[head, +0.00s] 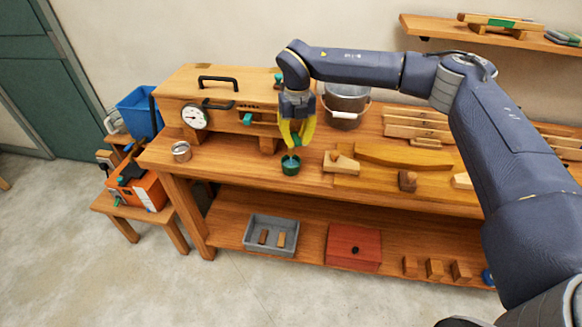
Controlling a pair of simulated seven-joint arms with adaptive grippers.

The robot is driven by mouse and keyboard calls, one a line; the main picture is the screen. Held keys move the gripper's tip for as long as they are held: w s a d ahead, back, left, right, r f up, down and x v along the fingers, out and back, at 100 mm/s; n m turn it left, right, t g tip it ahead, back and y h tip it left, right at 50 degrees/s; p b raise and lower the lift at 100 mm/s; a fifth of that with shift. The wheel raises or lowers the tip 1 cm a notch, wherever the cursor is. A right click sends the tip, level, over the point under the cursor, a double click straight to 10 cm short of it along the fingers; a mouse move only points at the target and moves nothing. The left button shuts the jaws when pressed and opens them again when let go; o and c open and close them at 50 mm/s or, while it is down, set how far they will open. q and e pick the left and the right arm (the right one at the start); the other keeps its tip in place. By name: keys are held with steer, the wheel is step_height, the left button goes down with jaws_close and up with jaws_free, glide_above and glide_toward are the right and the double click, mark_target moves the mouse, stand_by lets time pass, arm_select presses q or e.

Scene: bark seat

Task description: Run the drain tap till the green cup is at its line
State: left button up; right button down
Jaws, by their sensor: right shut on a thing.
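The green cup (290,167) stands upright on the workbench top, in front of the wooden box (225,92) with the dial. My right gripper (296,141), with yellow fingers, is directly above the cup and shut on a small teal part between its fingertips, which looks like the drain tap's handle. The fingers hide most of the tap. A thin brownish streak shows between the fingertips and the cup; I cannot tell whether it is running liquid. The cup's line and fill level are too small to make out. My left gripper is not in view.
A round dial (194,117) and another teal handle (247,119) are on the box front. A metal bucket (345,104) stands right of the gripper, and a small metal can (181,151) at the left. Wooden pieces (405,157) lie to the right. The bench front between can and cup is clear.

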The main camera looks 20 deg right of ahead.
steer(key=m, duration=0.2)
steer(key=a+m, duration=0.1)
steer(key=m, duration=0.1)
steer(key=a+m, duration=0.1)
steer(key=shift+w+m, duration=0.25)
steer(key=shift+m, duration=0.15)
steer(key=shift+a, duration=0.1)
steer(key=c, duration=1.3)
jaws_free()
steer(key=shift+a, duration=0.1)
steer(key=shift+r, duration=4.05)
